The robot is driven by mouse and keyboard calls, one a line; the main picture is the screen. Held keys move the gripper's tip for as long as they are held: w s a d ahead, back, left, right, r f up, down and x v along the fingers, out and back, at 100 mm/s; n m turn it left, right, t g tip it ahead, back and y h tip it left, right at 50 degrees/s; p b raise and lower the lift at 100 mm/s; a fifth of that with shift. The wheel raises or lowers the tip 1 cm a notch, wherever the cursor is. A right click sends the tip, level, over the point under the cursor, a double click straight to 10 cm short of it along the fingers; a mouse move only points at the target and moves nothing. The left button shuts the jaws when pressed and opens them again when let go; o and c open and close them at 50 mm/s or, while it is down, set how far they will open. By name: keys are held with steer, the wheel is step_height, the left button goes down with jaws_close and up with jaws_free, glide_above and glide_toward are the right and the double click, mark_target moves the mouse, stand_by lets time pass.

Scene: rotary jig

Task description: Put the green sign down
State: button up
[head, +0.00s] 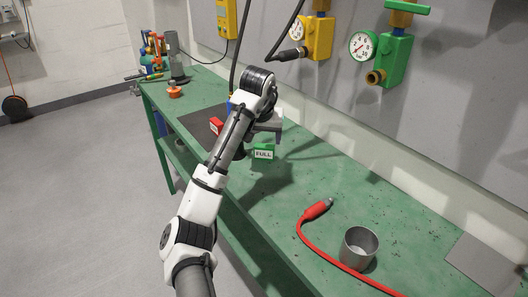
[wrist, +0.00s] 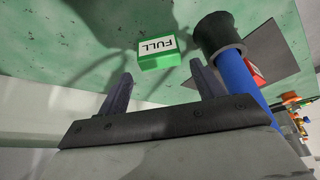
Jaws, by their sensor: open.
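The green sign (head: 263,151), with a white label reading FULL, rests on the green bench (head: 330,170) just beyond my gripper. It also shows in the wrist view (wrist: 158,58), with its label upside down. My gripper (head: 265,136) is open, and its two fingers (wrist: 163,82) are apart with nothing between them. The sign lies past the fingertips and appears clear of them. In the head view my arm covers part of the bench beside it.
A blue cylinder with a dark end (wrist: 235,75) stands close to the right finger. A red sign (head: 217,126) is on a dark mat (head: 195,122). A red hose (head: 318,209) and metal cup (head: 359,246) lie nearer. Bench between sign and hose is clear.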

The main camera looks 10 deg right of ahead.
mark_target(264, 145)
steer(key=shift+p+x, duration=0.5)
steer(key=shift+x, duration=2.4)
steer(key=c, duration=0.8)
steer(key=shift+r, duration=0.15)
